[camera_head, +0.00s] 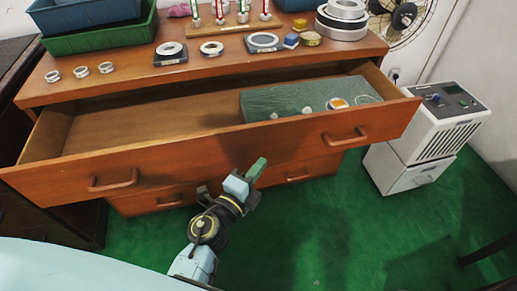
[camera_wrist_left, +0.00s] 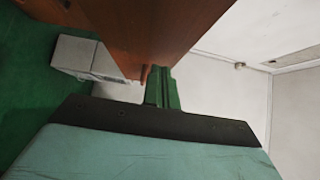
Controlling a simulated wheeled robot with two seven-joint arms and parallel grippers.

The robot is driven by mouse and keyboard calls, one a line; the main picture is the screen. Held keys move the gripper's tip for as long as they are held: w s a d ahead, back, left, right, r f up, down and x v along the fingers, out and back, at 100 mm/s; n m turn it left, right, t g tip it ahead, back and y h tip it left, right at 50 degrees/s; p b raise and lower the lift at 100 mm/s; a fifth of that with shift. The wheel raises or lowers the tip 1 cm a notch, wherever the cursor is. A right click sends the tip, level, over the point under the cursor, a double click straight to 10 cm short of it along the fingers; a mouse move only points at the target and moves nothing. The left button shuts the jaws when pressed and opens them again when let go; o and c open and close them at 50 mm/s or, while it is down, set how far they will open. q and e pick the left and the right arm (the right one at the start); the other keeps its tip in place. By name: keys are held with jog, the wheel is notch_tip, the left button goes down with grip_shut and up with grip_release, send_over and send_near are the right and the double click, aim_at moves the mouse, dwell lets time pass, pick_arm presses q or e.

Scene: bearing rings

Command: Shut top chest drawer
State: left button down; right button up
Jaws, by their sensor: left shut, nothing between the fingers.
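The wooden chest (camera_head: 345,50) stands ahead with its top drawer (camera_head: 225,157) pulled well out. The drawer front has two handles, left (camera_head: 113,181) and right (camera_head: 345,136). My left gripper (camera_head: 257,168) is shut and empty, low in front of the drawer front near its middle. In the left wrist view, the shut green fingers (camera_wrist_left: 162,88) are close beside a wooden panel (camera_wrist_left: 150,30); I cannot tell whether they touch it. My right gripper is not in view.
A green box (camera_head: 285,99) with small items lies in the open drawer. A white machine (camera_head: 425,135) stands at right. Green floor (camera_head: 330,240) in front is clear.

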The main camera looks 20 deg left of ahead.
aim_at(266, 140)
pick_arm(q)
jog(key=shift+w+a, duration=0.3)
jog(key=shift+w, duration=0.6)
jog(key=shift+w+a, duration=0.25)
jog(key=shift+w, duration=0.7)
jog(key=shift+w+a, duration=0.3)
jog(key=shift+w, duration=0.6)
